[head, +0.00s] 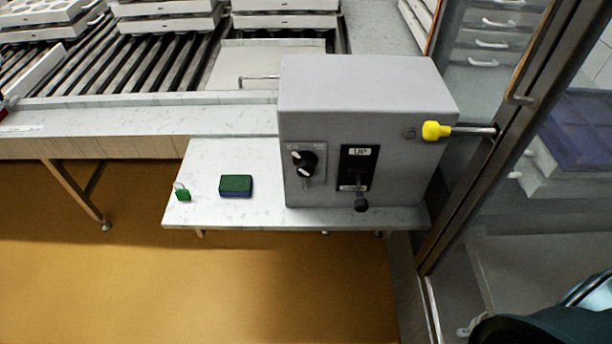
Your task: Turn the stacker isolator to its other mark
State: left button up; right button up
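A grey control box (368,90) stands on a pale marbled shelf (215,212). On the left of its front is a black rotary knob (306,163) with white marking, on a small grey plate. The knob's white mark appears to point to the upper left. Small labels sit at the plate's top left and top right, too small to read. Right of it is a black slot panel labelled UP at the top. Its black ball lever (361,205) sits low, by the bottom label. Neither gripper is in view, and nothing touches the knob.
A small green padlock (182,193) and a green and blue sponge (236,186) lie on the shelf left of the box. A yellow-ended rod (437,131) is at the box's right. A metal-framed glass door (500,130) stands at the right. Rollers with white moulds lie behind.

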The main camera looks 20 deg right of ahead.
aim_at(305, 162)
jog(key=k+j+z, duration=0.1)
jog(key=k+z, duration=0.7)
jog(key=k+l+z, duration=0.1)
jog(key=k+z, duration=0.15)
jog(key=z, duration=0.15)
jog(key=k+l+z, duration=0.2)
jog(key=z, duration=0.15)
jog(key=k+l, duration=0.05)
jog(key=k, duration=0.05)
